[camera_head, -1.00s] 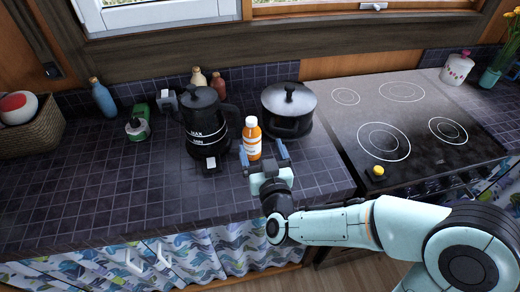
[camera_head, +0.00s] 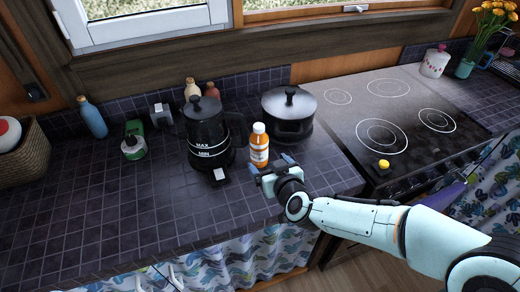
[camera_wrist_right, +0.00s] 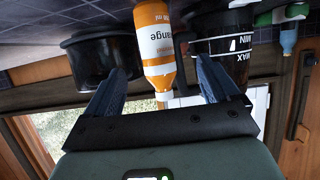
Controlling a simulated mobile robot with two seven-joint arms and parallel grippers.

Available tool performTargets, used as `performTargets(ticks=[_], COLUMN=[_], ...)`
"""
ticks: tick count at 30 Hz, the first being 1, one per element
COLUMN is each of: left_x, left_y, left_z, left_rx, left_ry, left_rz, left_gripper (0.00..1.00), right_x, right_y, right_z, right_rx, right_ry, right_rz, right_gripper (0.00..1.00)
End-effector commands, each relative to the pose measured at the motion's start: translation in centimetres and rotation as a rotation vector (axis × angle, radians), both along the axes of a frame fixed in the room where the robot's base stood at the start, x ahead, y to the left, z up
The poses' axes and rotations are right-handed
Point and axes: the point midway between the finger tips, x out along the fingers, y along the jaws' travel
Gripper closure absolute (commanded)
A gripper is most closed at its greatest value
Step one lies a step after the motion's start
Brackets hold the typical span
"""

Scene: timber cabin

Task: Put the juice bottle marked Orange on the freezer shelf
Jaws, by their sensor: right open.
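The orange juice bottle (camera_head: 259,147) with a white cap stands upright on the dark tiled counter, in front of the black pot. In the right wrist view, which is upside down, the bottle (camera_wrist_right: 155,45) shows a label reading "ange". My right gripper (camera_head: 271,163) is open and empty on the near side of the bottle. In the wrist view the bottle lies in line with the gap between the fingers (camera_wrist_right: 163,85); I cannot tell whether the fingertips reach beside it. My left gripper and the freezer are not in view.
A black kettle (camera_head: 206,135) stands close left of the bottle, and a lidded black pot (camera_head: 288,127) just behind it to the right. The stove (camera_head: 350,115) is to the right. The front-left counter is clear.

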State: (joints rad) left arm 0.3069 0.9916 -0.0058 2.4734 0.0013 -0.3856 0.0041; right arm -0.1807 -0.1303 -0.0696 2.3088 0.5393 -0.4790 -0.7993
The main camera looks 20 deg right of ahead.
Motion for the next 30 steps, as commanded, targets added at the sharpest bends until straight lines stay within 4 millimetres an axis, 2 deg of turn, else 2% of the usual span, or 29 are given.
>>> performTargets(ticks=[3, 11, 21, 29, 30], left_x=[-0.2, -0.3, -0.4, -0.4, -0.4], left_y=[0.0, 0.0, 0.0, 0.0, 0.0], left_z=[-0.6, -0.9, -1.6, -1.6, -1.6], left_rx=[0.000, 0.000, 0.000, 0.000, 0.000], left_ry=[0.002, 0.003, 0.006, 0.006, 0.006], left_rz=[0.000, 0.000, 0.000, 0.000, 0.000], left_gripper=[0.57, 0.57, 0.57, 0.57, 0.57], right_x=[2.0, 4.0, 8.3, 8.6, 8.6], right_y=[-0.1, -0.4, -1.2, -1.3, -1.3], right_z=[-1.0, -1.5, -2.6, -2.6, -2.6], right_rx=[0.000, 0.000, -0.001, 0.000, 0.000], right_ry=[0.002, 0.000, 0.000, -0.001, -0.001], right_rz=[0.000, 0.000, 0.001, 0.001, 0.001], right_gripper=[0.12, 0.12, 0.12, 0.12, 0.15])
